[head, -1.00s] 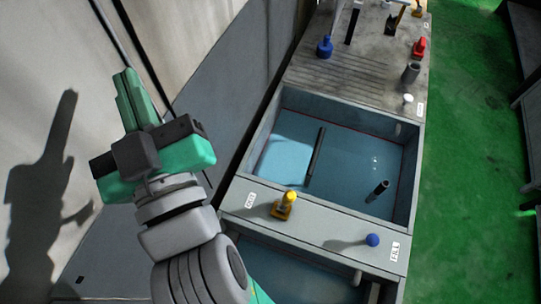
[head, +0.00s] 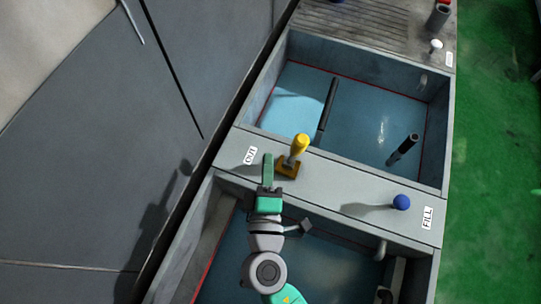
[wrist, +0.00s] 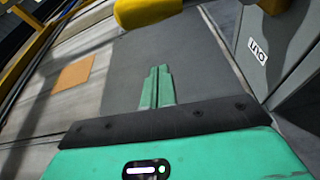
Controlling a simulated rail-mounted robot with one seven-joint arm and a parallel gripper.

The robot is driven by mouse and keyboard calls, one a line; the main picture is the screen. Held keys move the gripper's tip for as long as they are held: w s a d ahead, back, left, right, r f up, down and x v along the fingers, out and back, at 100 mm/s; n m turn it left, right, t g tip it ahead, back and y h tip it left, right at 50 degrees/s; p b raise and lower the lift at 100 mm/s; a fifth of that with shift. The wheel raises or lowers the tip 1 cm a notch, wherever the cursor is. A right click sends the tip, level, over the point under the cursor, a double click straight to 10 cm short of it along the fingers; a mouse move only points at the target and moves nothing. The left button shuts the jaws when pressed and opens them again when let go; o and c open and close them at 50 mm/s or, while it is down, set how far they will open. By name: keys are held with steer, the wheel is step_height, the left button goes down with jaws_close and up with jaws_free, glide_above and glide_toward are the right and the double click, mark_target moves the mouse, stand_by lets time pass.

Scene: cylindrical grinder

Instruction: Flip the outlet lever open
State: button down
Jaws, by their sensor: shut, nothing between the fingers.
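The outlet lever (head: 299,147) has a yellow knob and stands up from a dark yellow base (head: 287,166) on the grey ledge between two tanks, beside the OUT label (head: 250,155). My gripper (head: 268,157) is green, with its fingers shut and empty, just left of the lever in the head view. Whether it touches the lever cannot be told there. In the wrist view, the shut fingers (wrist: 157,72) point up the picture, and a yellow part, likely the lever's knob (wrist: 147,11), shows beyond them, cut off by the top edge. The OUT label also shows there (wrist: 258,49).
A blue knob (head: 401,202) stands on the same ledge by the FILL label (head: 427,218). The rear tank (head: 361,107) holds bluish liquid and a dark upright pipe (head: 403,149). A grey wall (head: 100,150) runs along the left.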

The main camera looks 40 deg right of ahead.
mark_target(294, 152)
steer(key=d, duration=0.5)
steer(key=shift+d+f+p, duration=0.15)
steer(key=shift+d+p, duration=0.1)
steer(key=shift+p, duration=0.05)
steer(key=shift+a, duration=0.1)
